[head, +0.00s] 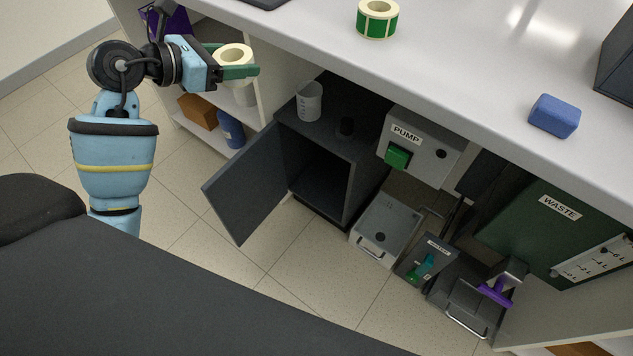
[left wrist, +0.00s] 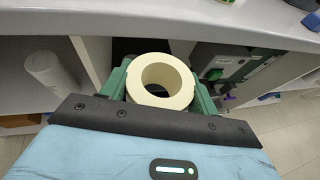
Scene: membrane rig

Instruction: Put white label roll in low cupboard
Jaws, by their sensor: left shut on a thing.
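The white label roll (head: 233,55) is held upright in my left gripper (head: 240,68), in front of the shelf unit at the upper left of the head view. In the left wrist view the white roll (left wrist: 160,82) sits between the two green fingers, its hole facing up. The low cupboard (head: 325,155) is dark grey and stands under the bench. Its door (head: 246,184) is swung open to the left, and the inside looks empty where I can see it. The roll is above and left of the cupboard. My right gripper is not in view.
A green label roll (head: 378,18) and a blue block (head: 554,116) lie on the white bench (head: 465,70). A pump box (head: 425,143) hangs right of the cupboard. Floor before the door is clear.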

